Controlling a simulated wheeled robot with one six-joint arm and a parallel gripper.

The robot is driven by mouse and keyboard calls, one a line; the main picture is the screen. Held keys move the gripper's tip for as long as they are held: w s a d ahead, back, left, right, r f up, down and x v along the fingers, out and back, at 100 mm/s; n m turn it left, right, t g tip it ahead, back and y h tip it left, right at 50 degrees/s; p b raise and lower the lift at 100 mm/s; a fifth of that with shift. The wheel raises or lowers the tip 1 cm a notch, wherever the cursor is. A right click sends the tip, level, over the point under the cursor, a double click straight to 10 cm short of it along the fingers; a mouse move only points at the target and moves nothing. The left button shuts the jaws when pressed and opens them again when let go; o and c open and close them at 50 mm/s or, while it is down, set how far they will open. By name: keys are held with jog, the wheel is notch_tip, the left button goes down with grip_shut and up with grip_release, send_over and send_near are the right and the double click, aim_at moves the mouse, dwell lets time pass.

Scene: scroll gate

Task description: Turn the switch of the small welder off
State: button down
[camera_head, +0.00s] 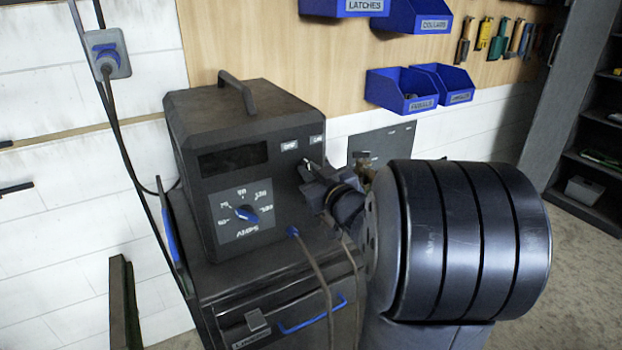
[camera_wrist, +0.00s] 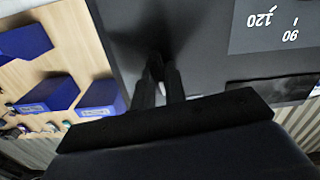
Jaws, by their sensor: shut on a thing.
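The small welder (camera_head: 240,170) is a dark grey box with a top handle, a dark display window and a blue amps knob (camera_head: 246,213) on its front. Two small light labels, which seem to read OFF and ON, sit at the upper right of that front. My gripper (camera_head: 306,170) is at the front just below these labels. It is shut on the switch, which is mostly hidden by the fingers, so I cannot tell its position. In the wrist view my gripper's fingers (camera_wrist: 158,76) meet close to the dark front panel (camera_wrist: 195,35).
The welder stands on a dark cabinet with a blue-handled drawer (camera_head: 290,325). Cables hang in front of the drawer. A dark panel (camera_head: 385,142) is on the wall behind my arm. Blue bins (camera_head: 402,90) and hand tools hang on the board. A dark shelf (camera_head: 590,130) stands at right.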

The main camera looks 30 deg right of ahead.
jog(key=shift+n+b, duration=2.15)
jog(key=shift+n, duration=0.95)
jog(key=c, duration=1.5)
grip_release()
jog(key=shift+o, duration=0.2)
jog(key=shift+s, duration=0.15)
jog(key=s, duration=1)
jog(key=shift+s+d, duration=0.15)
jog(key=shift+s, duration=0.15)
